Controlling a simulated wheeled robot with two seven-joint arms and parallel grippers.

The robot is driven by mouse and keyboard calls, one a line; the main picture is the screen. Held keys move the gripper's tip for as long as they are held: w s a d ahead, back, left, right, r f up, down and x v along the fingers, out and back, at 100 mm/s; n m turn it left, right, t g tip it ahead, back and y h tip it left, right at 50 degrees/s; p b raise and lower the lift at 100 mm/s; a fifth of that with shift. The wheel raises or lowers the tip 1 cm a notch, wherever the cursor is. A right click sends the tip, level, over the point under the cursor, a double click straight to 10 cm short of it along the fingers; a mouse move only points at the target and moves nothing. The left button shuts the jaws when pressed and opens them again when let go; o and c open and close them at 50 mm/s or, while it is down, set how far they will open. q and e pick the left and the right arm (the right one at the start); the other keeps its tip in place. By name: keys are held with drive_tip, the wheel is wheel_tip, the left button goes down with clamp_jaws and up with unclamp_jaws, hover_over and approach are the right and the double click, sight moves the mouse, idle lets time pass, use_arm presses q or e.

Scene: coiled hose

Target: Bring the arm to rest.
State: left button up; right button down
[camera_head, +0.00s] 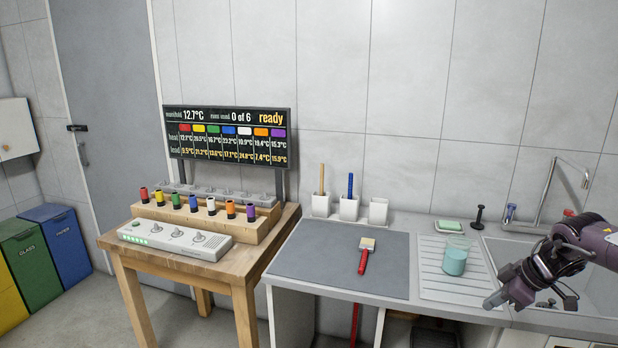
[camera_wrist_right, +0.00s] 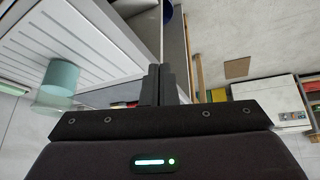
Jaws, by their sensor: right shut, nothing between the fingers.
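My right gripper (camera_head: 491,304) comes in from the right in the head view, in front of the counter's front edge by the sink and drainer. In the right wrist view its two dark fingers (camera_wrist_right: 160,84) are together, with nothing between them. My left gripper is not in view.
A teal cup (camera_head: 455,257) stands on the white ribbed drainer (camera_head: 432,287), just behind my right gripper. The sink (camera_head: 510,258) and tap (camera_head: 552,190) are to the right. A red-handled brush (camera_head: 364,259) lies on the grey mat (camera_head: 310,254). A wooden table (camera_head: 185,262) holds coloured pieces.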

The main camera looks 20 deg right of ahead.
wheel_tip(320, 180, down, 20)
drive_tip(key=a+t, duration=0.1)
drive_tip(key=t, duration=0.1)
drive_tip(key=s+a+f+m+h, duration=0.1)
drive_tip(key=s+a+f, duration=0.25)
drive_tip(key=f, duration=0.45)
drive_tip(key=s+a+f+m+h, duration=0.1)
drive_tip(key=s+a+f, duration=0.25)
drive_tip(key=f, duration=0.55)
drive_tip(key=s+a+f+m+g, duration=0.1)
drive_tip(key=s+a+f+g, duration=0.2)
drive_tip(key=s+a+f, duration=1.2)
drive_tip(key=s+a+f+g, duration=0.1)
drive_tip(key=s+a+f, duration=0.2)
drive_tip(key=s+a, duration=0.3)
drive_tip(key=s+a+f+g, duration=0.2)
drive_tip(key=s+a, duration=0.4)
drive_tip(key=a, duration=0.4)
drive_tip(key=shift+s+a+f+m+h, duration=0.3)
drive_tip(key=shift+f+m, duration=0.1)
drive_tip(key=shift+f, duration=0.35)
drive_tip(key=shift+d, duration=0.1)
